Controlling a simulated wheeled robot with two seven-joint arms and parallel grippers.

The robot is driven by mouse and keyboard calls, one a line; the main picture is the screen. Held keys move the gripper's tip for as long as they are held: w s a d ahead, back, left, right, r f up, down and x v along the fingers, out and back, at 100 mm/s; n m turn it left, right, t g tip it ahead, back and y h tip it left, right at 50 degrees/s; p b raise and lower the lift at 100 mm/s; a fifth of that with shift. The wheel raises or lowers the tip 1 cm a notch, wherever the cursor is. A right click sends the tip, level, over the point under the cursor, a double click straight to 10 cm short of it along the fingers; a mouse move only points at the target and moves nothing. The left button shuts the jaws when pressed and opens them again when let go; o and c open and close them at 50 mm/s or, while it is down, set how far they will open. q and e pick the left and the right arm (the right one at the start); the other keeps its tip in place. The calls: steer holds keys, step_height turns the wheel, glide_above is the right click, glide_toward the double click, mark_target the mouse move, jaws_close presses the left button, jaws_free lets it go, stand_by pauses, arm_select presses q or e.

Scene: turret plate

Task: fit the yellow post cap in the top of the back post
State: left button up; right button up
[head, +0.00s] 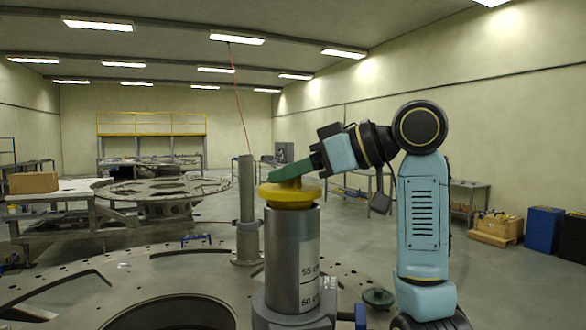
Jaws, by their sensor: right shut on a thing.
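My right gripper (291,173) is shut on the yellow post cap (289,197), a wide, roughly level disc. The cap is at the top end of a thick grey cylinder (291,250) with scale marks and hides its top rim. I cannot tell whether the cap touches this cylinder or only lies in line with it. Farther back, a slimmer-looking grey post (247,190) stands upright on the turret plate (190,262), clear of the cap in the picture. I cannot tell for sure which of the two is the back post. My left gripper is not in view.
The plate has large openings and small holes. A small dark round knob (378,297) is right of the cylinder. A thin red cable (238,100) rises above the far post. A cardboard box (33,182) is on a bench at left. Blue bins (544,232) stand at far right.

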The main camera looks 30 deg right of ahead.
steer(key=shift+f, duration=0.2)
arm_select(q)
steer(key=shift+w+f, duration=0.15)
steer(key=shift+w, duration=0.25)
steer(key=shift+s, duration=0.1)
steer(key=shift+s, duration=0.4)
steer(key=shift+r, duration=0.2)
arm_select(e)
steer(key=shift+d, duration=0.1)
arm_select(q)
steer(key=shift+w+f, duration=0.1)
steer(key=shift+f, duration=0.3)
arm_select(e)
steer(key=shift+f, duration=0.55)
steer(key=o, duration=0.8)
steer(key=shift+s, duration=0.1)
